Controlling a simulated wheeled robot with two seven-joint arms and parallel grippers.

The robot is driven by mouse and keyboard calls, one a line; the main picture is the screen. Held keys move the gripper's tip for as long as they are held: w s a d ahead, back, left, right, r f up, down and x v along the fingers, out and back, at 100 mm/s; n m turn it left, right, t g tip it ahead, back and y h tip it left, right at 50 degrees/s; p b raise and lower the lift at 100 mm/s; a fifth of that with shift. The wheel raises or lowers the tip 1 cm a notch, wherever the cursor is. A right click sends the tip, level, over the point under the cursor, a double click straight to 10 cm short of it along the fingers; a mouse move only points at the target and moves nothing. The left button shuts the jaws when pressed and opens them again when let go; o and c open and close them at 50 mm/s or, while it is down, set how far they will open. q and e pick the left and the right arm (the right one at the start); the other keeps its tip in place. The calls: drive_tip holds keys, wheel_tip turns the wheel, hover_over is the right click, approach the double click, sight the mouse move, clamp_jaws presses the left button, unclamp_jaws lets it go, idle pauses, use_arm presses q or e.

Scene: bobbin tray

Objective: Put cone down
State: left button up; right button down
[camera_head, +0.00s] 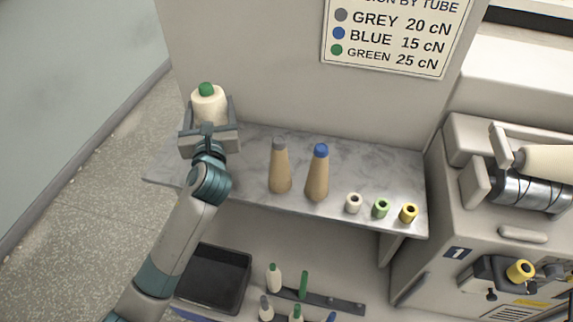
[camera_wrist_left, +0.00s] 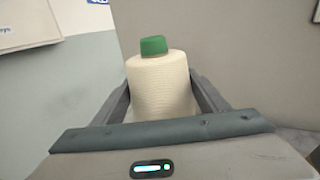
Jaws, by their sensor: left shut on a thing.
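A cream yarn cone with a green tube tip (camera_head: 208,104) is at the left end of the marble shelf (camera_head: 240,143). My left gripper (camera_head: 209,122) is shut on this cone, with one finger on each side of it. In the left wrist view the cone (camera_wrist_left: 160,85) stands upright between the fingers. Its lower part is hidden behind the gripper, so I cannot tell if it touches the shelf. My right gripper is not in view.
Two tan cones, one grey-tipped (camera_head: 280,168) and one blue-tipped (camera_head: 317,175), stand mid-shelf. A sign (camera_head: 390,38) hangs behind. A black tray (camera_head: 214,278) lies below.

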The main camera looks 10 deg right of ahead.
use_arm(q)
drive_tip(key=w+d, duration=0.1)
drive_tip(key=w+d+r, duration=0.1)
drive_tip(key=w+d, duration=0.1)
drive_tip(key=d, duration=0.1)
drive_tip(key=shift+w+r, duration=0.2)
drive_tip(key=shift+r, duration=0.15)
drive_tip(key=shift+a, duration=0.1)
drive_tip(key=s+a+f+p, duration=0.2)
drive_tip(key=a+f, duration=0.5)
drive_tip(key=a, duration=0.4)
drive_tip(key=shift+s, duration=0.75)
drive_tip(key=shift+f, duration=2)
